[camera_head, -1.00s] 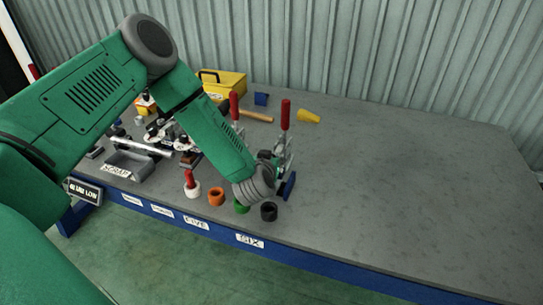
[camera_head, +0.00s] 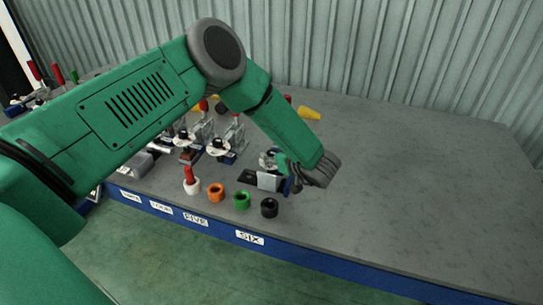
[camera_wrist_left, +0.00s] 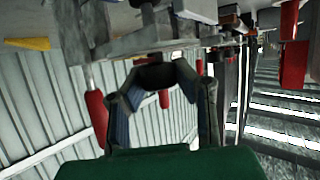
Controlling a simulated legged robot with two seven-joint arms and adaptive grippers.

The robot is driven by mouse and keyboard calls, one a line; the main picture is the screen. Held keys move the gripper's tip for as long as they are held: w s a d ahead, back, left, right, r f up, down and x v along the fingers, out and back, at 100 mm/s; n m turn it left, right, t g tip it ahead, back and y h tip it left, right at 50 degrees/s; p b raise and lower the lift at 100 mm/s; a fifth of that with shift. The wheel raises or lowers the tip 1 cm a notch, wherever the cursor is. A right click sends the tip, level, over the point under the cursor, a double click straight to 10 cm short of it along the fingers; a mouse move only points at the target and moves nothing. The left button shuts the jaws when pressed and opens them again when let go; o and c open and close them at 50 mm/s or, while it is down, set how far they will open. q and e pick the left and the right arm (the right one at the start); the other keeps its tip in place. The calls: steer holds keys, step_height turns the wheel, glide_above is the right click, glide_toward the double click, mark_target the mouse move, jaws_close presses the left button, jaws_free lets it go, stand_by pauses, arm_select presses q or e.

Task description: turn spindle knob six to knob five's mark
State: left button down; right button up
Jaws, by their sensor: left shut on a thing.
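My left gripper (camera_head: 277,164) comes in from the right of the last spindle station, behind the SIX label (camera_head: 250,238). It is shut on a dark part there, which I take to be spindle knob six; my fingers hide most of it. The left wrist view shows both fingers (camera_wrist_left: 157,78) around a dark rounded part. Knob five (camera_head: 218,146) appears as a black knob on a white dial to the left; its mark is too small to read. The mark on knob six is hidden. My right gripper is not in view.
Red-handled clamps stand by the stations. A yellow cone-like piece (camera_head: 309,113) lies behind. The bench's right side (camera_head: 430,185) is clear.

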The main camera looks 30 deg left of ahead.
arm_select(q)
steer(key=shift+d+f+n+g, duration=0.1)
steer(key=shift+n+g, duration=0.4)
steer(key=shift+g, duration=0.1)
steer(key=c, duration=1.2)
jaws_free()
steer(key=shift+w, duration=0.1)
steer(key=shift+d+r, duration=0.25)
steer(key=shift+d, duration=0.15)
steer(key=v, duration=1.1)
steer(key=shift+f, duration=0.2)
